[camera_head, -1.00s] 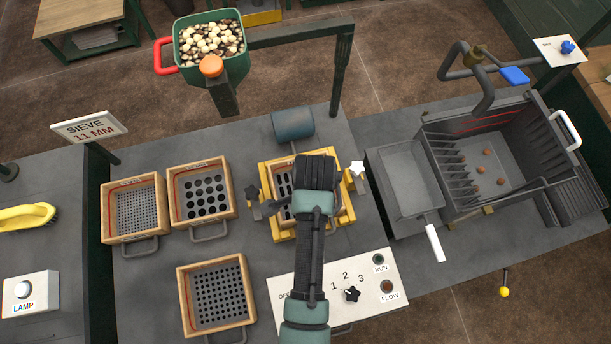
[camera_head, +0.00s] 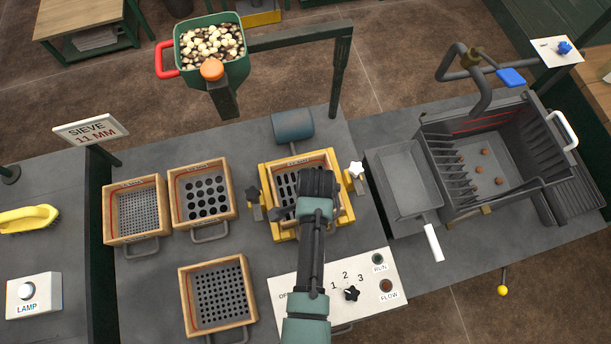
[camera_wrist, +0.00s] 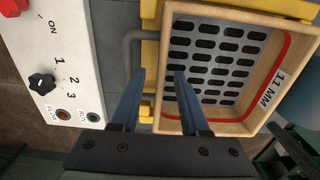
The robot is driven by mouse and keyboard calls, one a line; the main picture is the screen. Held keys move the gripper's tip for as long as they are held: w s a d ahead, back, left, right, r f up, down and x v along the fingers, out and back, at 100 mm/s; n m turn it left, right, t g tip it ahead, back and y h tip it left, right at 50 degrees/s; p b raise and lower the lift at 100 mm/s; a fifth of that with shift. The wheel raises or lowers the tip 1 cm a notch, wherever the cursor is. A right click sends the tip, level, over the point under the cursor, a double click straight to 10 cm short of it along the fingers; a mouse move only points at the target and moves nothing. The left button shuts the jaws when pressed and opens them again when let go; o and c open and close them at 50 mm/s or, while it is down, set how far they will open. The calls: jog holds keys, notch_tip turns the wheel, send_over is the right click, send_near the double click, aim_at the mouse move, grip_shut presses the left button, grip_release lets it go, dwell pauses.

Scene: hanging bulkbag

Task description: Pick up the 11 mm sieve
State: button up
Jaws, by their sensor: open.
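The 11 mm sieve is a square wooden frame with a red inner line and a slotted metal plate. It sits in the yellow holder (camera_head: 348,205), and its "11 MM" label shows in the wrist view (camera_wrist: 258,110). In the head view the sieve (camera_head: 284,180) is partly hidden by my arm. My gripper (camera_wrist: 159,74) is open and empty. In the wrist view its fingers appear on either side of the sieve's handle-side wall, one over the slotted plate, one outside. I cannot tell their height above the wall.
Three other sieves (camera_head: 137,212) (camera_head: 203,198) (camera_head: 218,297) lie left on the grey table. A control panel (camera_head: 380,290) lies in front, a grey tray (camera_head: 403,183) to the right. A sign (camera_head: 90,131) reads "SIEVE 11 MM".

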jog(key=shift+f, duration=0.25)
dwell(0.3)
grip_shut()
dwell(1.3)
